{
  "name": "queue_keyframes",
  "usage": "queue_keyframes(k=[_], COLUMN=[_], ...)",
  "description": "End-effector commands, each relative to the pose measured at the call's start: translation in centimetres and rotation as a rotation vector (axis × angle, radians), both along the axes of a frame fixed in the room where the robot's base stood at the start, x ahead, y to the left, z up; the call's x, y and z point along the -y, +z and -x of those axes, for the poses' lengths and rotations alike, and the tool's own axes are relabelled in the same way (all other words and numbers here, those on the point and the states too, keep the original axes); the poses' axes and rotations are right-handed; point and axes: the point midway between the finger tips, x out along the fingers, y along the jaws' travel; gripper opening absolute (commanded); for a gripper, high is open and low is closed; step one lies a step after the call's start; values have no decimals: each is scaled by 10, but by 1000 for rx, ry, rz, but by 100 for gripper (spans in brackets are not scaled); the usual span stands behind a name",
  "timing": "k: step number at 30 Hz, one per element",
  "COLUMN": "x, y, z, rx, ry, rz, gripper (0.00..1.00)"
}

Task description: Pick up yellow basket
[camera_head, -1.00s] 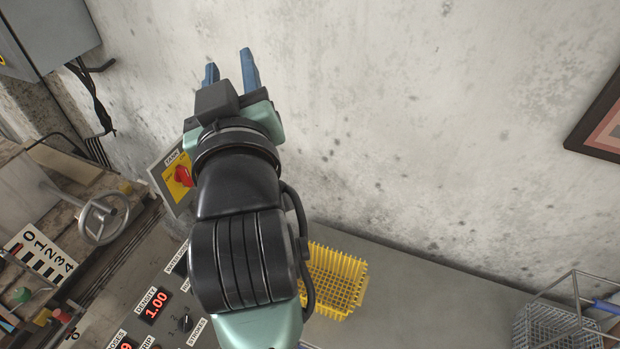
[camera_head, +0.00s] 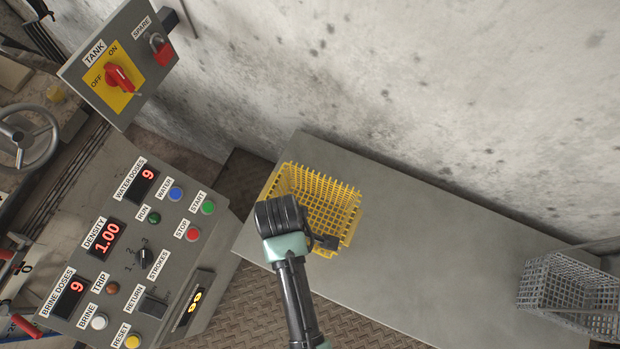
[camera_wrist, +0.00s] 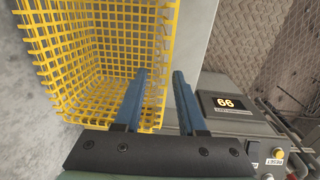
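The yellow basket (camera_head: 330,204) is an open mesh basket on the left end of the grey bench, near the control panel. In the wrist view the basket (camera_wrist: 95,65) fills the upper left. My gripper (camera_wrist: 158,88) is open, with two blue fingers apart. In the wrist view the left finger overlaps the basket's inside and the right finger lies past its right wall, so that wall's rim shows between them. I cannot tell whether the fingers touch it. In the head view my arm covers the basket's near left corner and hides the fingers.
The grey bench (camera_head: 420,240) is bare between the yellow basket and a grey wire basket (camera_head: 570,290) at its right end. A control panel (camera_head: 140,255) with buttons and displays stands close on the left, below a tank switch box (camera_head: 118,72). A concrete wall runs behind.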

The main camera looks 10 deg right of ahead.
Motion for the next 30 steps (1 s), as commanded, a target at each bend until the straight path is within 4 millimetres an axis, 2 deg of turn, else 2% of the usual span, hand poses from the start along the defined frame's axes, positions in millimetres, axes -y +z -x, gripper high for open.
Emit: queue_keyframes(k=[1, 3, 11, 18, 22, 29, 30], x=[1, 1, 3, 8, 8, 8, 8], y=[-13, -23, -42, -78, -86, -85, -85], z=[0, -2, -2, 1, 0, 0, 0], rx=[-1, 0, 3, 3, 4, 5, 5], ry=[-1, -1, -2, -2, -2, -2, -2], rz=[0, 0, -1, -1, 0, 0, 0], gripper=[40, 40, 40, 40, 40, 40, 33])
